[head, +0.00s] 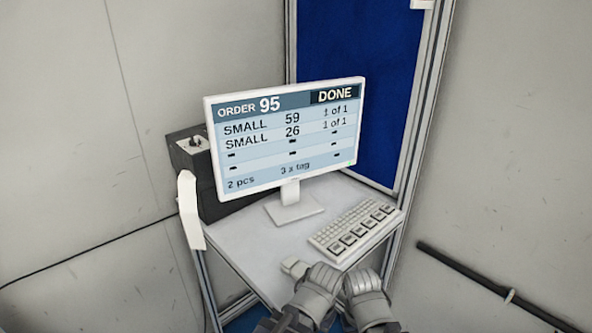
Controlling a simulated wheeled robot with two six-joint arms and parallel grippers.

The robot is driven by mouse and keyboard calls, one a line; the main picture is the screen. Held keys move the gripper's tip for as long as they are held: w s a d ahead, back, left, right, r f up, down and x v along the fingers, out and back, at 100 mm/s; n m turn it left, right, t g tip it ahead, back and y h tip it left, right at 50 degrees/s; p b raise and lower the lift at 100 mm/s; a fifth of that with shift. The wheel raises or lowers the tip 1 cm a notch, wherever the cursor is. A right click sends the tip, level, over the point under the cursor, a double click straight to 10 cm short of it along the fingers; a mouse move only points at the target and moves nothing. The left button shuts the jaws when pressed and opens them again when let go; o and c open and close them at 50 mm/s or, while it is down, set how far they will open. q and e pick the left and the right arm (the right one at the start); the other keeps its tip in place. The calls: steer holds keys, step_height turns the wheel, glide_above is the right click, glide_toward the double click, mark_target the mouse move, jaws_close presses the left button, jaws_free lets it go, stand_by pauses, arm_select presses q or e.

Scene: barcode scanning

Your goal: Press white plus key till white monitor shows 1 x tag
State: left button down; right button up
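The white monitor (284,136) stands on the desk, facing me. It reads ORDER 95, DONE, two SMALL lines (59 and 26, each 1 of 1), 2 pcs and 3 x tag. The white keyboard (340,224) lies right of the monitor's foot, with a row of larger dark-framed keys (359,231) along its near side. Their labels are too small to read, so I cannot tell the plus key. My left gripper (318,284) and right gripper (362,284) are side by side at the desk's near edge, below the keyboard and apart from it. Their finger openings are unclear.
A small white object (294,267) lies by my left gripper. A dark box-like device (192,150) stands behind the monitor at left. A white upright piece (190,211) is at the desk's left edge. The desk (240,240) is clear before the monitor. A dark bar (470,269) runs along the right wall.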

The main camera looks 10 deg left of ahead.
jaws_close()
stand_by(1.4)
